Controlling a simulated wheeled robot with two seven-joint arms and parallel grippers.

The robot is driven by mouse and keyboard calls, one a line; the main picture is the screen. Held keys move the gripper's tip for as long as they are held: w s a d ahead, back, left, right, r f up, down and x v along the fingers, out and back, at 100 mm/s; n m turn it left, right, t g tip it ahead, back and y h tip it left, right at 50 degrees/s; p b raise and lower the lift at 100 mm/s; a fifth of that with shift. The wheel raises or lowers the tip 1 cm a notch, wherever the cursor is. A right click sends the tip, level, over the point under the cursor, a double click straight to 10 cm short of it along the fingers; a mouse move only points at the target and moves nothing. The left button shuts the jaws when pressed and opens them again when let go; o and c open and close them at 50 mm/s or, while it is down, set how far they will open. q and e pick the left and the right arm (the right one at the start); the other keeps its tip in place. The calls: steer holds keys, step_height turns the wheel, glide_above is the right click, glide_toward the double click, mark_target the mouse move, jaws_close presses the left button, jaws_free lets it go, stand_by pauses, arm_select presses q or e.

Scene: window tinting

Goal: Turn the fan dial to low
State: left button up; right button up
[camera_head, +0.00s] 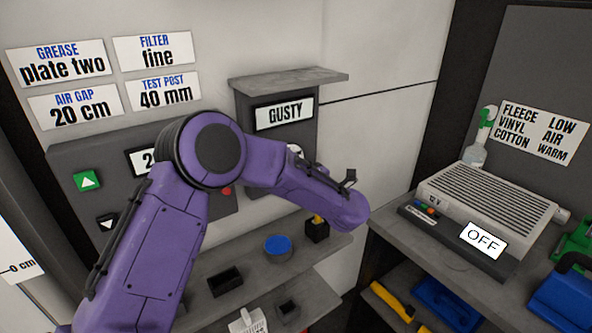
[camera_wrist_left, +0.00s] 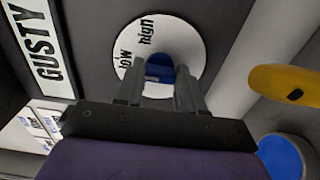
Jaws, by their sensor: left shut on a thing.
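The fan dial is a white disc (camera_wrist_left: 128,40) with the words "low" and "high" and a blue knob (camera_wrist_left: 158,73) at its middle. My left gripper (camera_wrist_left: 160,78) is shut on the blue knob, one finger on each side. In the head view my purple left arm covers the gripper and most of the dial; only a bit of the white disc (camera_head: 296,149) shows. The fan panel's sign (camera_head: 284,114) reads "GUSTY". It also shows in the left wrist view (camera_wrist_left: 40,45). My right gripper is not in view.
A shelf (camera_head: 235,270) below holds a blue-topped round thing (camera_head: 277,245) and small black boxes. A grey shelf (camera_head: 290,78) juts out above the panel. At right stands a slatted heater-like unit (camera_head: 490,200) with an "OFF" sign (camera_head: 484,240) and a spray bottle (camera_head: 478,145).

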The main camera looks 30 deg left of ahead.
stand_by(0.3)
arm_select(q)
steer(key=o, duration=1)
steer(key=shift+o, duration=0.2)
steer(key=b+v, duration=0.3)
steer(key=v, duration=0.7)
steer(key=shift+d, duration=0.3)
steer(key=shift+s+f, duration=0.15)
steer(key=shift+f, duration=0.05)
